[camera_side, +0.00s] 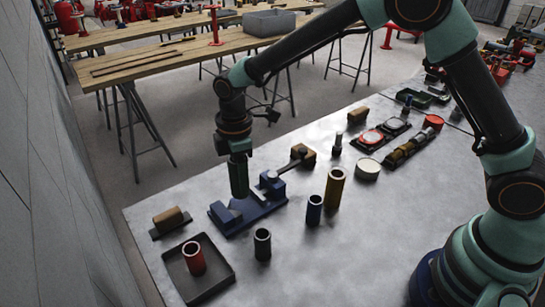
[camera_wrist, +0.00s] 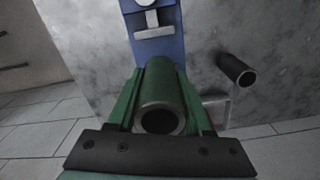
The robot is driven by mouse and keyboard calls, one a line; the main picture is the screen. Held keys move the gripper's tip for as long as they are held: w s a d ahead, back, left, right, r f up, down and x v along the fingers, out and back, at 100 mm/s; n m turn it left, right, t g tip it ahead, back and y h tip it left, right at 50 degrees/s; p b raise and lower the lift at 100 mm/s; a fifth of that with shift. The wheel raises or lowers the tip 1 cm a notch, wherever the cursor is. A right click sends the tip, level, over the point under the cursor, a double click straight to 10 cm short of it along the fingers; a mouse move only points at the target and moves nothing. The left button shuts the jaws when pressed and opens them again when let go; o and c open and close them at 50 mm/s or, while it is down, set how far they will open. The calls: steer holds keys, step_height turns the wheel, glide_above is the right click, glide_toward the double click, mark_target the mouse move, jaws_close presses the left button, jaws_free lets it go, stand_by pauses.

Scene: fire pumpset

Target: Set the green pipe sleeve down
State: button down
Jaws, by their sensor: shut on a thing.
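The green pipe sleeve (camera_side: 238,175) hangs upright below my gripper (camera_side: 238,158) in the side view, in front of the blue vise-like fixture's left part. In the wrist view the green sleeve (camera_wrist: 160,100) lies between the two green fingers of my gripper (camera_wrist: 160,95), which are shut on it. The blue fixture (camera_side: 245,212) stands on the metal table below and beside the sleeve; it also shows in the wrist view (camera_wrist: 165,47). I cannot tell whether the sleeve's lower end touches the fixture.
A dark tray (camera_side: 220,277) holds a red sleeve (camera_side: 194,258). A black sleeve (camera_side: 262,245), a blue sleeve (camera_side: 314,210) and a brass sleeve (camera_side: 334,187) stand on the table (camera_side: 345,255). A brown block (camera_side: 169,220) sits at the left edge. The table's front middle is bare.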

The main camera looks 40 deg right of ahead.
steer(key=shift+f, duration=2.5)
steer(key=shift+c, duration=1.5)
jaws_free()
steer(key=shift+f, duration=0.15)
